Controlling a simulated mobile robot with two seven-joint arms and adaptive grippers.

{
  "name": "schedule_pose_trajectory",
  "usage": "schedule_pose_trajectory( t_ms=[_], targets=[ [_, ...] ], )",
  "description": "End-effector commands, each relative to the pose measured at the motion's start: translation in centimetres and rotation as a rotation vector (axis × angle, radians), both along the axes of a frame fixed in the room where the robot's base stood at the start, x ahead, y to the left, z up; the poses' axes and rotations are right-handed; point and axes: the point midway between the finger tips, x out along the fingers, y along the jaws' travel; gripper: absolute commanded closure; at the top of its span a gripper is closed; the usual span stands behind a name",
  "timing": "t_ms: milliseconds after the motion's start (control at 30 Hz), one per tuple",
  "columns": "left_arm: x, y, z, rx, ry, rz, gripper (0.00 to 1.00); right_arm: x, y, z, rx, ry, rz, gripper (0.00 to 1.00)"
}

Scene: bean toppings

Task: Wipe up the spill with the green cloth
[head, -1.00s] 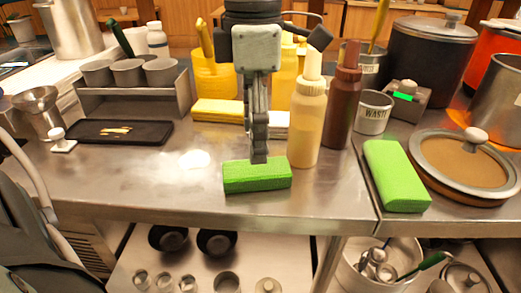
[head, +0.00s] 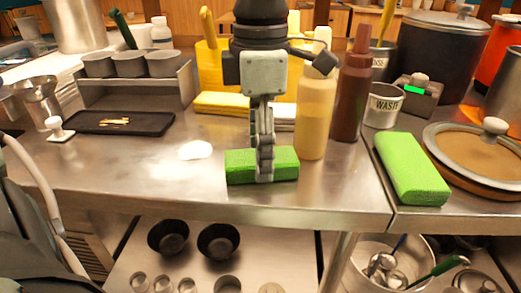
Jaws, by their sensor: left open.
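A green folded cloth (head: 239,167) lies near the front edge of the steel counter. A second green folded cloth (head: 411,168) lies further right. A white spill-like patch (head: 195,150) is on the counter left of the first cloth. My left gripper (head: 264,178) points straight down, with its fingers at the first cloth and hiding part of its middle. The fingers show edge-on and are open; I cannot tell whether they touch the cloth. My right gripper is not in view.
A tan bottle (head: 315,115) and a brown bottle (head: 351,95) stand close behind and right of the gripper. A black tray (head: 120,123) lies at left, and a lidded pan (head: 471,156) at right. The counter's front-left stretch is clear.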

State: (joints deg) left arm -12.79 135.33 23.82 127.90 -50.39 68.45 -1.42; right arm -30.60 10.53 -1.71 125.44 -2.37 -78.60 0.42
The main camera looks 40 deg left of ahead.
Motion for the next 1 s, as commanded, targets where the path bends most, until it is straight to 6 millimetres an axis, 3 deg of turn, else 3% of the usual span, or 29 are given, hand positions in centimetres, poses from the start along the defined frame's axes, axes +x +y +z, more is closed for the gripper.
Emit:
schedule_pose_trajectory(
  t_ms=[200,500,667,1000],
  targets=[
    [0.0,0.0,0.0,0.000,0.000,0.000,0.40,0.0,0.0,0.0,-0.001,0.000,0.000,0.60],
    [0.0,0.0,0.0,0.000,0.000,0.000,0.76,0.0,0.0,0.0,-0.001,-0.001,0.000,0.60],
    [0.0,0.0,0.5,0.001,-0.001,0.000,0.76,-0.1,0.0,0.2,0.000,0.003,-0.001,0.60],
    [0.0,0.0,3.8,0.000,-0.001,0.000,0.76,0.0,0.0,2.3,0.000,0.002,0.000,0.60]
  ],
)
